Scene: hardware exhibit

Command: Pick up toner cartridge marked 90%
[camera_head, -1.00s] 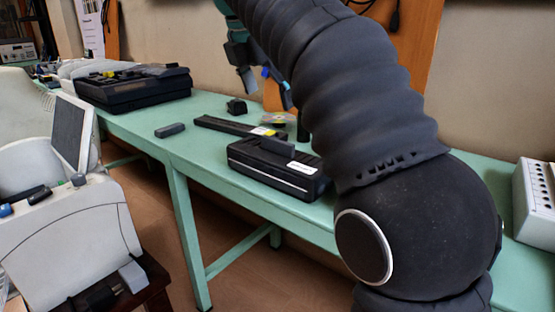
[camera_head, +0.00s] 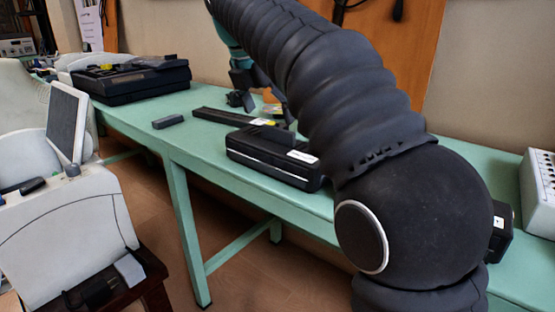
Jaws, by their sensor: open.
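A black box-shaped cartridge (camera_head: 262,155) with a white label lies on the green table, partly covered at right by my arm. Behind it lies a long, flat black bar-like cartridge (camera_head: 220,116) with a white and yellow label. Another black item (camera_head: 502,236) with a small white label shows at the right, mostly hidden behind my arm joint. The label marks are too small to read, so I cannot tell which is 90%. My gripper (camera_head: 244,78) shows partly past my arm, above the back of the table. It is open; its fingertips are hard to make out.
The green table (camera_head: 205,150) runs along the wall. A white box (camera_head: 538,195) stands at right. A pale machine (camera_head: 70,215) stands at front left.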

